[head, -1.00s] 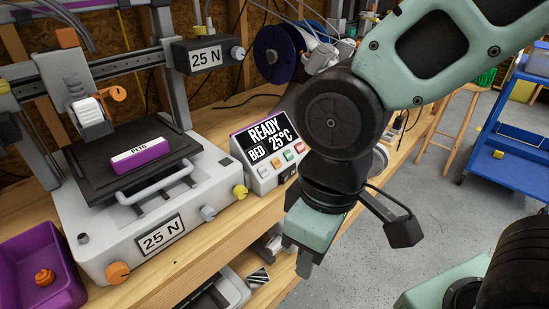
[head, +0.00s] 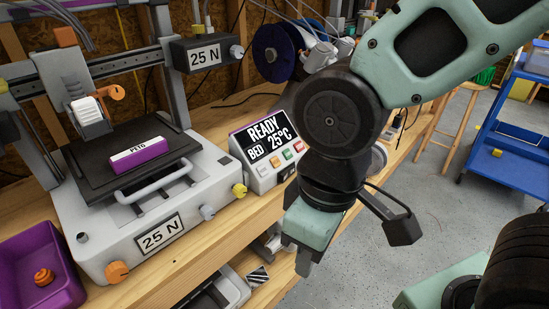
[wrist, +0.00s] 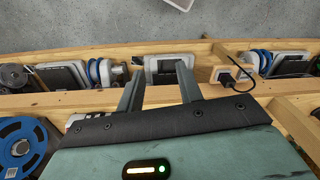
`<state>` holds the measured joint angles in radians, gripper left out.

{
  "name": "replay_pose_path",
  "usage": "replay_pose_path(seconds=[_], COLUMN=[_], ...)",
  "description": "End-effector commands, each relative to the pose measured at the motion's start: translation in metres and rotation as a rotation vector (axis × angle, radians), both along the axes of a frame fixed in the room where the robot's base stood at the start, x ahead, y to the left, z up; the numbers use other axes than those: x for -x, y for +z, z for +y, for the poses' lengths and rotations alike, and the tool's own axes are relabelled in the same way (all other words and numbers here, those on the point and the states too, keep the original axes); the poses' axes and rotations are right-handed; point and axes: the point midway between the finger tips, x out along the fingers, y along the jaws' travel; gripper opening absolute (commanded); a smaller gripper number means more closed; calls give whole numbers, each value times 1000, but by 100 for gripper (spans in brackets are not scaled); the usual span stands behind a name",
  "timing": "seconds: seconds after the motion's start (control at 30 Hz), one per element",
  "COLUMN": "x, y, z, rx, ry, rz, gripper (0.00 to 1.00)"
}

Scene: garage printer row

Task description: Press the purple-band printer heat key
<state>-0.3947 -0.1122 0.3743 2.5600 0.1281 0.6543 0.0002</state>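The purple-band printer (head: 205,193) stands on the bench at the left of the head view, with a purple PETG block (head: 138,155) on its black bed. Its control panel (head: 247,140) has a purple strip on top. Its screen (head: 268,136) reads READY, BED 25°C. Several coloured keys sit below the screen, including a green key (head: 287,154) and a red key (head: 298,147); I cannot read any key labels. My gripper (head: 303,264) points down to the right of the panel, apart from it, near the bench's front edge. The wrist view shows its two fingers (wrist: 159,88) spread with nothing seen between them.
A purple bin (head: 40,258) holding an orange part is at the lower left. A dark blue spool (head: 278,52) stands behind the panel. Devices lie on a lower shelf (head: 285,275). A blue cart (head: 510,130) and a wooden stool stand on the open floor at right.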

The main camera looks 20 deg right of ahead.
Motion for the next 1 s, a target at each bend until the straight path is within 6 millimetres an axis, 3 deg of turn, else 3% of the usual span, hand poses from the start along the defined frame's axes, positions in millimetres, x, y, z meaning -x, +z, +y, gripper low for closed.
replay_pose_path(seconds=[0.37, 0.5, 1.0], x=[0, 0, 0], y=[0, 0, 0], z=[0, 0, 0], rx=[0, 0, 0], ry=[0, 0, 0], rz=[0, 0, 0], gripper=[36, 0, 0])
